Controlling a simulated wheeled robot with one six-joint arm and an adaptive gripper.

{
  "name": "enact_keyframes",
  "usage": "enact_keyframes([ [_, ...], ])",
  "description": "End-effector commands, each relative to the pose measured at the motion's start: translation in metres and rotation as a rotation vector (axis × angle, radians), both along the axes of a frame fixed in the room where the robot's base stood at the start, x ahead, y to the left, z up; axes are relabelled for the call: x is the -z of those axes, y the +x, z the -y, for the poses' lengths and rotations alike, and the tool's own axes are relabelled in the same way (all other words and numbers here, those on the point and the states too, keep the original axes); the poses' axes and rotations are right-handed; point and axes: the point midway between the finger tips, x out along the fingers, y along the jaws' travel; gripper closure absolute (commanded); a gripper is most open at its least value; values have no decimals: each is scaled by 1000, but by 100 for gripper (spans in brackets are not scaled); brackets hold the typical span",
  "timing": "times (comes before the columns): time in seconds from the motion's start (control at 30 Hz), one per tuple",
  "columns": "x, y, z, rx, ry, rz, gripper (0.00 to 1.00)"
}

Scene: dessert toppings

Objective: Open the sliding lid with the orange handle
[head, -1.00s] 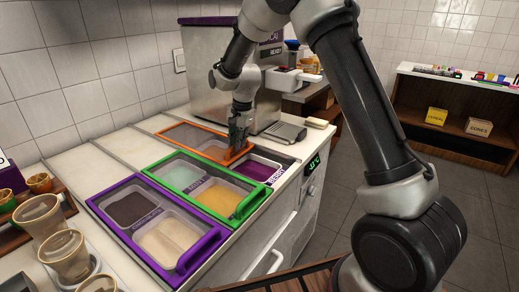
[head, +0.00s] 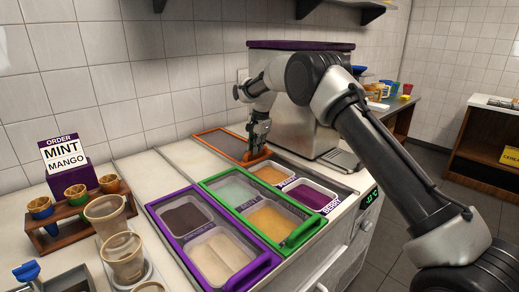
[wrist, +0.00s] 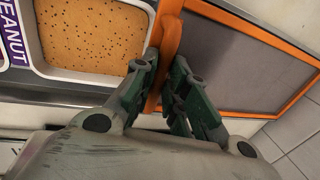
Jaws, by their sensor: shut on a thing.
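The orange-framed sliding lid (head: 205,137) sits at the back of the topping counter, slid toward the wall. Its orange handle (head: 257,157) is at the lid's near end. My gripper (head: 257,148) is at the handle. In the wrist view my gripper (wrist: 166,95) has one finger on each side of the handle (wrist: 170,45) and is shut on it. The lid's dark clear panel (wrist: 235,50) lies to the right there. Uncovered in front of the lid are the peanut tub (head: 273,174) and the purple berry tub (head: 314,195).
A green-framed lid (head: 299,233) covers two tubs beside the orange one, and a purple-framed lid (head: 253,272) covers two more. A cone rack (head: 82,218), clear cups (head: 122,258) and an order sign (head: 65,153) stand at left. A steel machine (head: 295,95) stands behind.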

Motion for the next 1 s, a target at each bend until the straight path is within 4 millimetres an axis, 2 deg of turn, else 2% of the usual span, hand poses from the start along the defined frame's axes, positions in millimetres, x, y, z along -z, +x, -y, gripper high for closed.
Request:
enact_keyframes([
  [0.27,0,0,0,0,1,1,100],
  [0.3,0,0,0,-1,0,1,82],
  [0.4,0,0,0,0,1,1,64],
  [0.77,-4,0,0,0,1,1,64],
  [0.87,-15,-2,2,0,1,1,64],
  [1.0,-45,-6,5,0,1,3,64],
])
